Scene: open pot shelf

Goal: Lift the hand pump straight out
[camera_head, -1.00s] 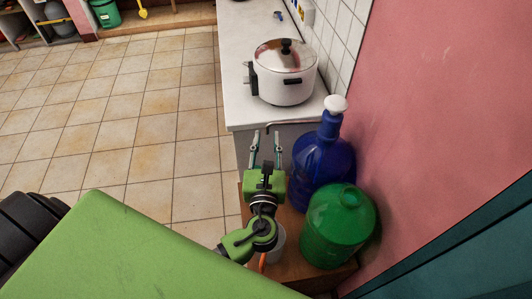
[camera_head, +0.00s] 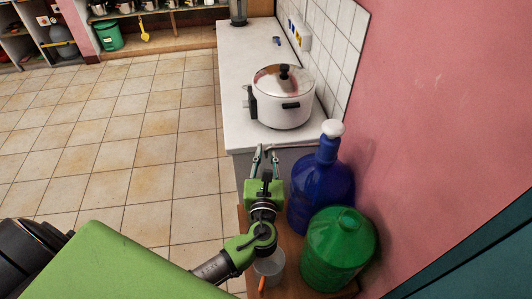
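The hand pump (camera_head: 332,129) shows as a white rounded top on the neck of a large blue bottle (camera_head: 318,193). The bottle stands upright on a low wooden surface by the pink wall. Any lower part of the pump is hidden inside the bottle. My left gripper (camera_head: 266,156) is left of the bottle's neck, with its two thin fingers apart and pointing towards the counter. I see nothing between the fingers, and they are clear of the pump. My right gripper is not in view.
A green bottle (camera_head: 338,248) stands close in front of the blue one. A clear cup (camera_head: 270,264) is on the wooden surface (camera_head: 290,246) beneath my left arm. A white lidded pot (camera_head: 282,100) sits on the counter (camera_head: 240,70). The tiled floor at left is open.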

